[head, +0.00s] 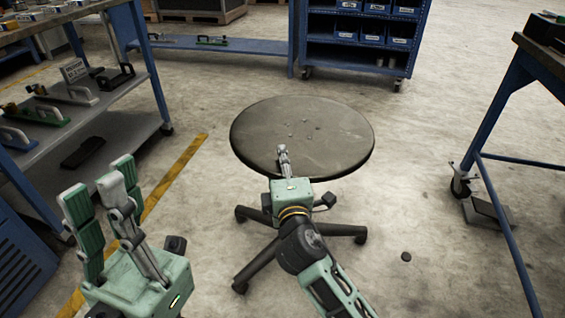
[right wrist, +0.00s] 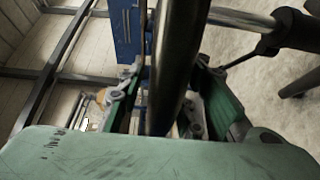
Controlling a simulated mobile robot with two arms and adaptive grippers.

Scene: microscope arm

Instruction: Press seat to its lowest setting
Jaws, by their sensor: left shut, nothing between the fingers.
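The stool's round dark seat (head: 330,135) is in the middle of the head view, on a base with several black legs. My right gripper (head: 284,158) is at the seat's near edge. One finger shows over the top of the seat; the other is hidden beneath it. In the right wrist view the dark seat rim (right wrist: 178,60) runs between the two fingers of my right gripper (right wrist: 172,95). Whether both fingers press on it is unclear. My left gripper (head: 104,205) is shut and empty at the lower left, apart from the stool.
A shelf rack (head: 105,120) with tools stands on the left, by a yellow floor line (head: 180,165). A blue cart (head: 362,50) with bins is behind the stool. A blue-legged table (head: 500,90) on wheels stands right. The floor right of the stool is mostly free.

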